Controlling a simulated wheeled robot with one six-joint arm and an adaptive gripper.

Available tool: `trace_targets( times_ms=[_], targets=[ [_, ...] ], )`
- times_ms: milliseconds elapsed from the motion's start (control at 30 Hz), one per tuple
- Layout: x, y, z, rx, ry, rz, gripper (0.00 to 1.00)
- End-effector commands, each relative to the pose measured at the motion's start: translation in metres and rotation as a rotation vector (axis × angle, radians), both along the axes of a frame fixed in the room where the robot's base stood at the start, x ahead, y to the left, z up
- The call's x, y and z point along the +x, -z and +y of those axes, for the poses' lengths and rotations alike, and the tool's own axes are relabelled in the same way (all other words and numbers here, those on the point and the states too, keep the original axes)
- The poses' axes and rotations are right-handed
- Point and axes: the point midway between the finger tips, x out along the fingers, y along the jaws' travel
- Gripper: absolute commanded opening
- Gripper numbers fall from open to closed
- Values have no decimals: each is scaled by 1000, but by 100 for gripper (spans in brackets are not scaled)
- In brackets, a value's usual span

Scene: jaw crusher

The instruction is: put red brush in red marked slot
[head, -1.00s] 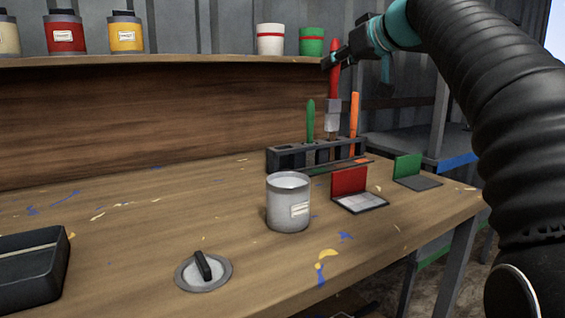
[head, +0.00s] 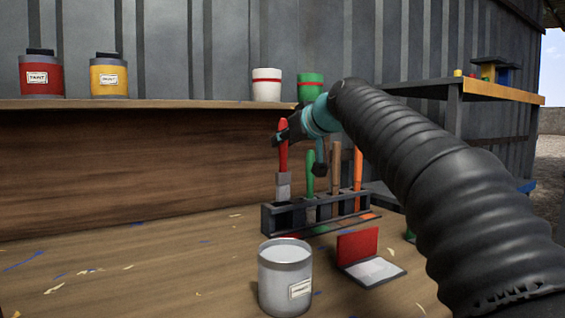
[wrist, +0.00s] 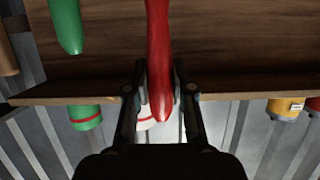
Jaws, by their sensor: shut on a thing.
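The red brush (head: 283,157) is upright, held by its red handle in my gripper (head: 282,136). Its metal ferrule shows just above the left end of the dark brush rack (head: 267,218). The bristles are hidden, and I cannot tell whether they are inside the left slot or behind it. In the wrist view the red handle (wrist: 158,60) lies between my gripper's fingers (wrist: 160,95), which are shut on it. A small red mark (head: 293,236) shows at the rack's front left, partly hidden by the can.
A green brush (head: 310,175), a brown brush (head: 334,170) and an orange brush (head: 358,172) stand in the rack. A grey can (head: 285,278) and a red hinged box (head: 358,246) stand in front. The table's left side is clear.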

Motion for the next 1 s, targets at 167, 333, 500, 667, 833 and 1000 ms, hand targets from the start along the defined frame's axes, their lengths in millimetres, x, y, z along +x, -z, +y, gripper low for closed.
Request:
trace_targets(
  times_ms=[167,333,500,667,833,1000],
  targets=[
    [3,8,6,-1,2,0,0],
    [2,33,5,-1,3,1,0],
    [2,44,5,0,3,-1,0],
    [3,44,5,-1,4,-2,0],
    [3,47,5,0,3,-1,0],
    [3,52,5,0,3,-1,0]
  ],
)
